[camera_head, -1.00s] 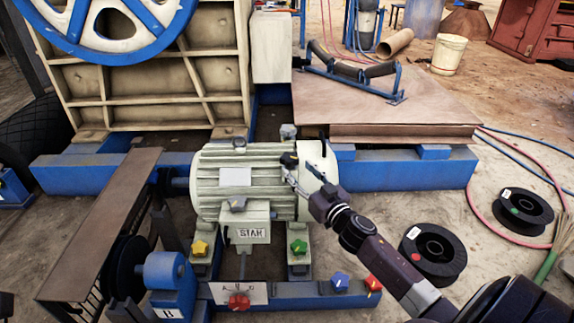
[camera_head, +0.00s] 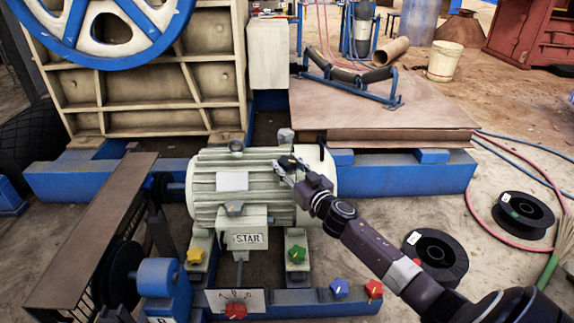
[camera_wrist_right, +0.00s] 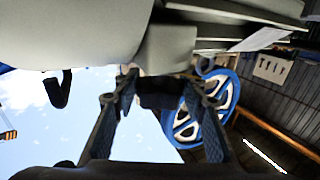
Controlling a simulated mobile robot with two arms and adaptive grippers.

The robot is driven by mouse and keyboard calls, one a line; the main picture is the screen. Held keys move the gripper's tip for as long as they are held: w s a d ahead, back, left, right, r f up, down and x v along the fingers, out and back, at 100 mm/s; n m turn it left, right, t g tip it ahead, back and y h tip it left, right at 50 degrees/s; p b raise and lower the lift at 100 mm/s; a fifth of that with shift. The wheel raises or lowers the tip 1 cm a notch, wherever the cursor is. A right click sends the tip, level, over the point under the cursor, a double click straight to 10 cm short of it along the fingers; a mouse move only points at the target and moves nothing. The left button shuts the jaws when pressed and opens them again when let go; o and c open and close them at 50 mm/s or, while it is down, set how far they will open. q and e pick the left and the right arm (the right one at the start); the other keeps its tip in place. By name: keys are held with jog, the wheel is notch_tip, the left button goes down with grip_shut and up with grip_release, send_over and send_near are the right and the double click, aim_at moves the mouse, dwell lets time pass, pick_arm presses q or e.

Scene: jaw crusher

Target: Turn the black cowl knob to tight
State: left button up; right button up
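The grey-green motor (camera_head: 240,185) stands in the middle of the head view. The black cowl knob (camera_head: 289,161) sits on its upper right part, with a small yellow mark near it. My right gripper (camera_head: 287,169) is at the knob, its arm coming from the lower right. In the right wrist view, the dark knob (camera_wrist_right: 160,94) lies between the tips of my spread right fingers (camera_wrist_right: 160,88). The fingers look open around it, and I cannot make out firm contact. The knob's setting is not readable. My left gripper is not in view.
Green (camera_head: 296,254), yellow (camera_head: 195,256), blue (camera_head: 339,287) and red (camera_head: 373,288) star knobs sit below the motor. A red knob (camera_head: 235,311) is on a white plate. Black spools (camera_head: 437,256) lie to the right. The blue beam (camera_head: 410,177) runs behind.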

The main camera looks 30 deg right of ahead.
jog(key=c, duration=0.5)
jog(key=shift+o, duration=0.2)
